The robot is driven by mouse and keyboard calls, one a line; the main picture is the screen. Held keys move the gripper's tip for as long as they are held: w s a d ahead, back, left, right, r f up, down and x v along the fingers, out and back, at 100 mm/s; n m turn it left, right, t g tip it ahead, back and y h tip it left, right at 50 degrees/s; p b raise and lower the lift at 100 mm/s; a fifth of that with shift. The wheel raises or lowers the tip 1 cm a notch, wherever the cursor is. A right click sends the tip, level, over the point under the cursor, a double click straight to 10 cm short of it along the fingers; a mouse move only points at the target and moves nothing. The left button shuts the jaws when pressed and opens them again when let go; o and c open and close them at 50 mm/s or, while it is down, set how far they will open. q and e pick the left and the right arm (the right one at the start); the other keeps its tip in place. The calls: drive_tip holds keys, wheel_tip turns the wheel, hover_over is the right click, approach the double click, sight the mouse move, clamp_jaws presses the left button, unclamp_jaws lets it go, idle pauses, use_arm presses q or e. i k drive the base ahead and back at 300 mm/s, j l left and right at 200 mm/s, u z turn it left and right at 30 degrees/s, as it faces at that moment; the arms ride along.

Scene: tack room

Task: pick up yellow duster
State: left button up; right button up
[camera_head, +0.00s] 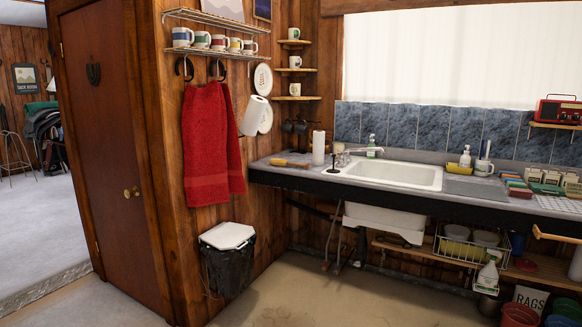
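I cannot clearly make out a yellow duster. A long yellow-tan object (290,163) lies flat at the left end of the counter (315,179), left of a white paper roll; it is too small to tell whether it is a duster or a brush. Something yellowish (455,250) sits in or near the wire basket under the counter. Neither of my grippers shows in the head view.
A white sink (396,174) is set in the counter. Colourful blocks and brushes (545,184) crowd its right end. Red towels (211,140) hang over a lidded black bin (228,258). Buckets, a basket and a low shelf fill the space beneath. The floor in front is clear.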

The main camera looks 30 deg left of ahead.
sight(278, 162)
drive_tip(key=i+j+u, duration=0.45)
drive_tip(key=i+u, duration=0.2)
drive_tip(key=i, duration=0.15)
